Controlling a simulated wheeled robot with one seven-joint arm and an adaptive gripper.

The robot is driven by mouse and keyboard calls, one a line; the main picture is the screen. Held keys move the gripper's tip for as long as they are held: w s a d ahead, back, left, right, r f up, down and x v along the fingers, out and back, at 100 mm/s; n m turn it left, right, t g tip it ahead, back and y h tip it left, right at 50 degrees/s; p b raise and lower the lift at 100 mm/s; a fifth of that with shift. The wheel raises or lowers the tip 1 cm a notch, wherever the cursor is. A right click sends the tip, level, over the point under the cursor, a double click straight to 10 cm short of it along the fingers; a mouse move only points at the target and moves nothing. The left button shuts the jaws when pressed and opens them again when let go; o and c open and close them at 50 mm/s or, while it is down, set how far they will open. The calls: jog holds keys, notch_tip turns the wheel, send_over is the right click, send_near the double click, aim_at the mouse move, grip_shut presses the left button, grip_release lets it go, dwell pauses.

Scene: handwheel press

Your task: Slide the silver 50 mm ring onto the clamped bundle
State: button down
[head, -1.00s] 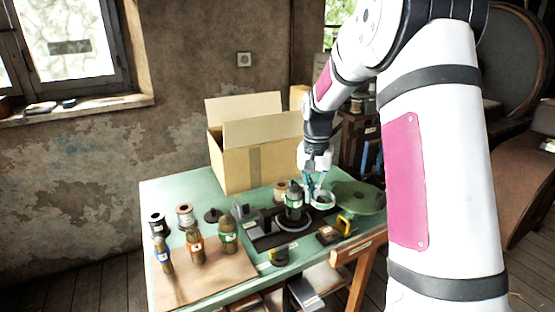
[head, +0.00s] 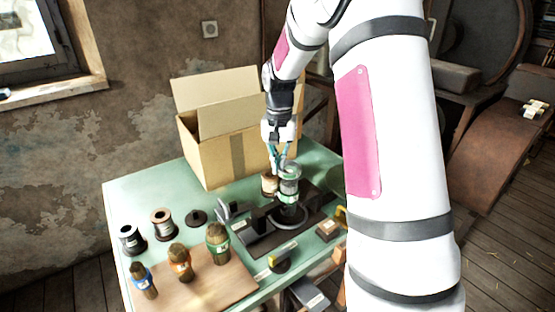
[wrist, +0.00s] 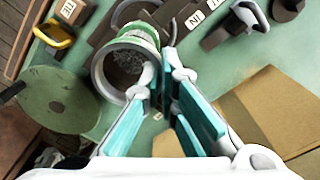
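The silver ring (head: 291,169) is at the top end of the clamped bundle (head: 288,187), which stands upright with a green band around it. In the wrist view the ring (wrist: 99,77) shows as a grey rim, with the dark bundle end (wrist: 125,66) visible through its opening. I cannot tell whether it is around the top or just above it. My gripper (head: 281,166) points down and is shut on the ring's wall at one side; its fingers (wrist: 160,72) also show in the wrist view. The clamp's dark base (head: 262,236) is on the green table.
An open cardboard box (head: 215,155) stands behind on the table (head: 125,196). Several banded bundles stand on a wooden board (head: 215,288) at the front left, with spools (head: 163,223) behind them. A yellow-handled tool (wrist: 55,34) and a round green plate (wrist: 58,97) lie beside the clamp.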

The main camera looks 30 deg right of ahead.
aim_at(279, 173)
jog(key=shift+f+b, duration=0.55)
jog(key=shift+f, duration=1.25)
jog(key=shift+s+f, duration=0.15)
jog(key=shift+f, duration=0.15)
jog(key=shift+s+f, duration=0.1)
jog(key=shift+f, duration=0.05)
jog(key=c, duration=1.8)
grip_release()
jog(key=shift+o, duration=0.4)
jog(key=shift+f, duration=0.1)
jog(key=shift+w+r, duration=0.2)
jog(key=shift+r, duration=0.1)
jog(key=shift+r, duration=0.35)
notch_tip(279, 173, up, 11)
jog(key=shift+r, duration=0.1)
